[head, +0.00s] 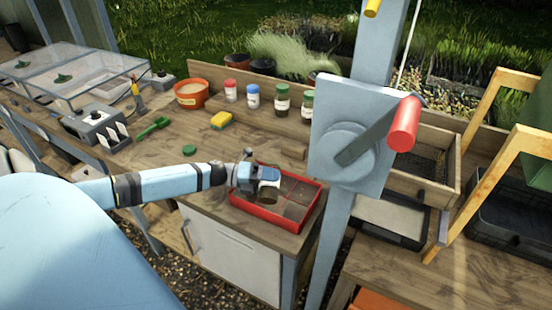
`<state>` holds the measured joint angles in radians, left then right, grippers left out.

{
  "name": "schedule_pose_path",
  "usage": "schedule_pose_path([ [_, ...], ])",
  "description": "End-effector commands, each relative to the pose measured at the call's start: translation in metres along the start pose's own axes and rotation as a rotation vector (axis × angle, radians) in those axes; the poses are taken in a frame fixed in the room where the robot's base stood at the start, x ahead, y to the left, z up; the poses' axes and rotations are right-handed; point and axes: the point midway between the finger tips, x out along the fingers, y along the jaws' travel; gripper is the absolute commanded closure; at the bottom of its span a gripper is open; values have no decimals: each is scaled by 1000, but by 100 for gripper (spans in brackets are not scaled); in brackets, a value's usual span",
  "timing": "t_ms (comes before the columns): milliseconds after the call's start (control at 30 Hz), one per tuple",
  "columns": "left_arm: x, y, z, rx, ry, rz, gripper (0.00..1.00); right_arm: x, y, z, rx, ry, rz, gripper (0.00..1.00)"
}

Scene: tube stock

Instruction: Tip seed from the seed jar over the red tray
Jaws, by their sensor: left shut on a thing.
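The red tray (258,213) sits on the wooden bench near its front edge, left of the grey post. My left gripper (262,176) is over the tray's left part, shut on the seed jar (269,192). The jar is small, with dark contents, and is partly hidden by the gripper. I cannot tell its exact tilt or whether seed is falling. No clear pile of seed shows in the tray. My right gripper is not in view.
A green lid (190,150) lies on the bench behind my left arm. A yellow sponge (221,120), an orange tub (191,95) and several lidded jars (282,103) stand farther back. A grey crank box (345,150) with a red handle (403,123) rises right of the tray.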

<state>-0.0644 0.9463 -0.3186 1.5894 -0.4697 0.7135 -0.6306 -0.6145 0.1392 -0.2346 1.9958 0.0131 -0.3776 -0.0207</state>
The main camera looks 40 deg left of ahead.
Motion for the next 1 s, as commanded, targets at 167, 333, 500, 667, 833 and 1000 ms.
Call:
schedule_pose_path([
  [167, -10, 3, 4, -1, 0, 0, 69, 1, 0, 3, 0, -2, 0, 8],
  [333, -19, 4, 8, -1, -1, 0, 69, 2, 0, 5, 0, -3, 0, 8],
  [500, -29, 7, 11, -1, 0, 0, 69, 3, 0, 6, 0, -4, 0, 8],
  [667, -35, 8, 15, 0, -1, 0, 69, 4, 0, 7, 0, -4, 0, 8],
  [833, -37, 8, 15, 0, 0, -1, 69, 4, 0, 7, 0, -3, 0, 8],
  [1000, -37, 8, 15, -2, 0, -1, 69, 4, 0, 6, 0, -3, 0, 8],
])
